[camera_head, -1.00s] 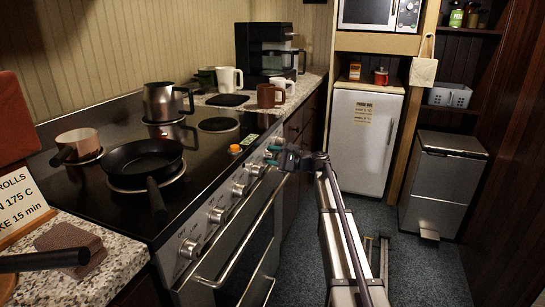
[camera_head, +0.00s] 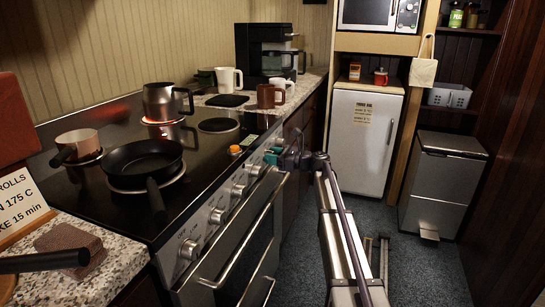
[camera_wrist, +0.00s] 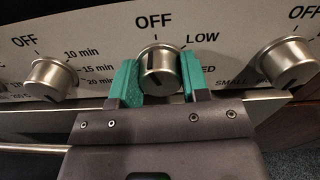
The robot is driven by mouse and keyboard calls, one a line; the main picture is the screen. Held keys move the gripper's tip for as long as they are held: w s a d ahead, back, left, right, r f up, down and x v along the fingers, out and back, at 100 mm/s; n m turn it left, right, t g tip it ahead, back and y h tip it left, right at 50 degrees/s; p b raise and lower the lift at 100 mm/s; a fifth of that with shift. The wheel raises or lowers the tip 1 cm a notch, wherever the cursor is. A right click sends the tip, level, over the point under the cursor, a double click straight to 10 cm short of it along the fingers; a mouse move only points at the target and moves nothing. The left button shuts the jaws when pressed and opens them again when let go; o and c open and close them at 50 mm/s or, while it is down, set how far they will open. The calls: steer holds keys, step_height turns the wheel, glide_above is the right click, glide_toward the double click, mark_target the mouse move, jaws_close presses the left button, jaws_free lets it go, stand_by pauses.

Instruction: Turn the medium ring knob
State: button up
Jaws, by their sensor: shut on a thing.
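In the wrist view a silver ring knob (camera_wrist: 159,72) sits on the stove's front panel, with OFF above it, LOW at its upper right and a partly covered label ending in "ED". My gripper (camera_wrist: 158,84) has its teal fingers on either side of this knob, shut on it. In the head view my gripper (camera_head: 274,153) is at the far end of the knob row and mostly hides the knob. The kettle (camera_head: 164,102) stands on a rear ring that glows orange-red at its edge.
Neighbouring knobs stand close on the left (camera_wrist: 51,78) and right (camera_wrist: 288,64) of my gripper. A frying pan (camera_head: 144,160) and a small pot (camera_head: 78,146) are on the hob. The oven handle (camera_head: 235,250) runs below the knobs.

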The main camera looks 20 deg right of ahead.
steer(key=shift+m, duration=0.5)
steer(key=o, duration=0.9)
steer(key=shift+o, duration=0.2)
steer(key=v, duration=1.1)
